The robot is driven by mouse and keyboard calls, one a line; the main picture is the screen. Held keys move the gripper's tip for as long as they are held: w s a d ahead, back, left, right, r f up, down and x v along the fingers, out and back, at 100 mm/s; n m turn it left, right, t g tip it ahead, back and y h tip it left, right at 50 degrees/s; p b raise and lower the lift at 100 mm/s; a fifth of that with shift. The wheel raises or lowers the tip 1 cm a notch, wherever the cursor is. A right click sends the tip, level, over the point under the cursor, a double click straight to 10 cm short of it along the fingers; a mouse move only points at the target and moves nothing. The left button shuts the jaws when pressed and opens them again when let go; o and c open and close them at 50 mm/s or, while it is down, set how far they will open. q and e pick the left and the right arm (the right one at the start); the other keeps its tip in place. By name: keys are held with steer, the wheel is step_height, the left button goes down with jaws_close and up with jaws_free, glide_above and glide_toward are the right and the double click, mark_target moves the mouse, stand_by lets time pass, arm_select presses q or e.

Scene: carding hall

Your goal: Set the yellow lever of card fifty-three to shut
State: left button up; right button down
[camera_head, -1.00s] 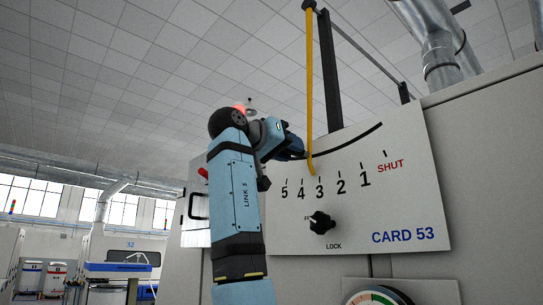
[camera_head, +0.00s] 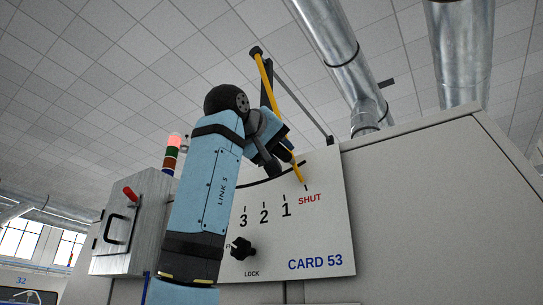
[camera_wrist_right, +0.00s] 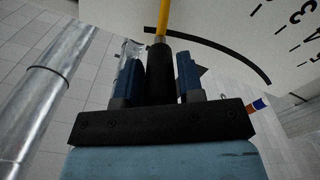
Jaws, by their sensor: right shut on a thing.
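My right gripper (camera_head: 284,152) is on the lever's lower part, partly hidden by my arm. In the right wrist view the blue fingers of my right gripper (camera_wrist_right: 160,82) are shut on the lever's black grip (camera_wrist_right: 160,62). My left gripper is not in view.
A black lock knob (camera_head: 241,249) sits low on the plate, partly beside my arm. A grey box (camera_head: 118,215) with a red-tipped switch and black handle stands to the left. A signal lamp (camera_head: 173,150) rises behind it. Large metal ducts (camera_head: 325,45) run overhead.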

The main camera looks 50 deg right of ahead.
steer(key=c, duration=1.1)
jaws_free()
steer(key=shift+s+r, duration=0.15)
steer(key=o, duration=0.3)
steer(key=shift+s, duration=0.2)
steer(key=shift+o, duration=0.2)
steer(key=shift+s+d, duration=0.1)
steer(key=shift+s, duration=0.15)
steer(key=shift+w, duration=0.3)
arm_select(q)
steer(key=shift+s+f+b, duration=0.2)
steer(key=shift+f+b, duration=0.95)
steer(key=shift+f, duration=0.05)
arm_select(e)
steer(key=s+a, duration=0.1)
steer(key=a, duration=1.3)
steer(key=shift+d, duration=0.1)
